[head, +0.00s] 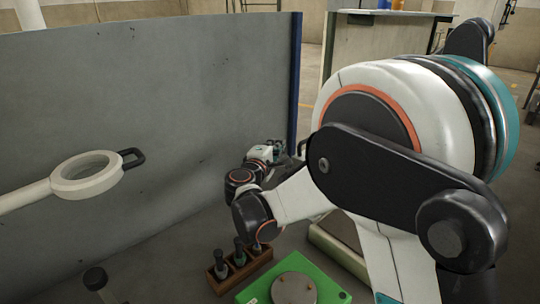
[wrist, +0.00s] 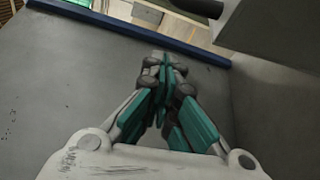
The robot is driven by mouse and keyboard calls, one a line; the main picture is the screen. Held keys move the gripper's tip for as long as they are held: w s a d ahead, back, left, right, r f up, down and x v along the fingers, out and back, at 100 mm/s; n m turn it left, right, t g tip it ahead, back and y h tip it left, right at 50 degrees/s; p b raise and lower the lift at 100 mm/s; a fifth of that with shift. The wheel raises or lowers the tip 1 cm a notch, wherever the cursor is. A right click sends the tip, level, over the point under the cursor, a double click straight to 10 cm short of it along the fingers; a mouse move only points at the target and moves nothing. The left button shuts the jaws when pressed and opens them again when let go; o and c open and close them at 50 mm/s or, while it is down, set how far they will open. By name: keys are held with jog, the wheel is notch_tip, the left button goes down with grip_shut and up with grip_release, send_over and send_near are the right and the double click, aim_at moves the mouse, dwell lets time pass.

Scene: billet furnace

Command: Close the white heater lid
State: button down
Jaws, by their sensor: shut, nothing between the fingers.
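My gripper (head: 278,148) is in front of the grey panel in the head view, small and partly hidden by my own arm. In the wrist view my gripper (wrist: 163,62) is shut, its teal fingers together and empty. A white round ring (head: 88,172) with a black loop handle sits on a white bar at the left of the head view, well apart from my gripper. I cannot tell whether it is the heater lid.
A large grey panel (head: 150,100) with a blue edge post (head: 295,80) stands behind. A green box (head: 330,292) with a round grey plate (head: 293,290) and a wooden rack (head: 240,270) of dark-handled items are low in front. A counter (head: 392,14) is behind right.

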jog(key=shift+s+d+r+b, duration=0.15)
jog(key=shift+s+d, duration=0.45)
jog(key=shift+d, duration=0.25)
jog(key=shift+s+d+r+b, duration=0.1)
jog(key=shift+s+d+b, duration=0.05)
jog(key=shift+s+d, duration=0.55)
jog(key=shift+d, duration=0.1)
